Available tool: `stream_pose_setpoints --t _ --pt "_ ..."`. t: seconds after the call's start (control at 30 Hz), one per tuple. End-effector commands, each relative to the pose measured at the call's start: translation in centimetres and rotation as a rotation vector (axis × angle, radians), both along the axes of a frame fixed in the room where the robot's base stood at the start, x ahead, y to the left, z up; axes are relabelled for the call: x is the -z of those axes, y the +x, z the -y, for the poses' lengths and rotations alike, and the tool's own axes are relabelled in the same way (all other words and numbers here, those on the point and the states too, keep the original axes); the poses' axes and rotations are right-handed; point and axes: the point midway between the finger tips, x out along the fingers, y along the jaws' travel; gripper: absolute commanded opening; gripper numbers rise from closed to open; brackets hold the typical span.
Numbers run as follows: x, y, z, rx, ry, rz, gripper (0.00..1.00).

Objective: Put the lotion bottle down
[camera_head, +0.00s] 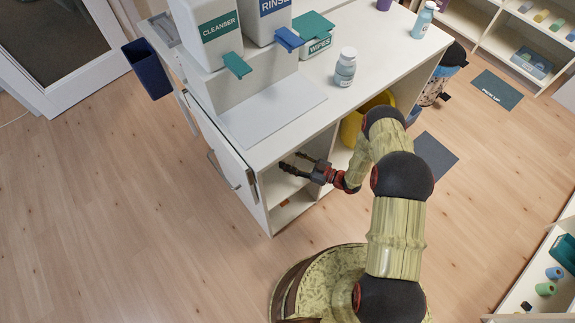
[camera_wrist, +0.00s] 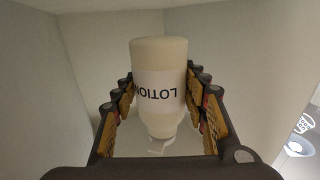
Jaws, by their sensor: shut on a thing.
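The lotion bottle (camera_wrist: 160,90) is pale, with a white label reading LOTION upside down in the wrist view. Its narrow neck and cap are at the bottom of that picture. My gripper (camera_head: 297,166) reaches into the open compartment (camera_head: 282,186) at the front of the white counter, below its top. In the wrist view its two padded fingers flank the bottle, shut on it. Pale compartment walls surround the bottle there. In the head view the counter top and my gripper hide the bottle. I cannot tell whether its base touches the shelf.
The counter top (camera_head: 285,137) carries a cleanser dispenser (camera_head: 207,30), a rinse dispenser (camera_head: 265,18), a wipes box (camera_head: 313,40) and a white-capped bottle (camera_head: 345,68). A yellow bin (camera_head: 352,128) is right of my gripper. The floor (camera_head: 120,210) at left is clear.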

Motion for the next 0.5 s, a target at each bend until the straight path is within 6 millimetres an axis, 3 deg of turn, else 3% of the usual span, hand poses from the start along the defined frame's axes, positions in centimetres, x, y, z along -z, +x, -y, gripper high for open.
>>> stream_pose_setpoints --t 0.23,0.4,0.5 --pt "1.4 1.0 -0.5 -0.001 0.000 0.001 0.14" --pt "4.1 1.1 -0.5 -0.001 0.000 -0.001 0.14" --pt "4.7 1.1 -0.5 0.000 0.000 -0.001 0.14"
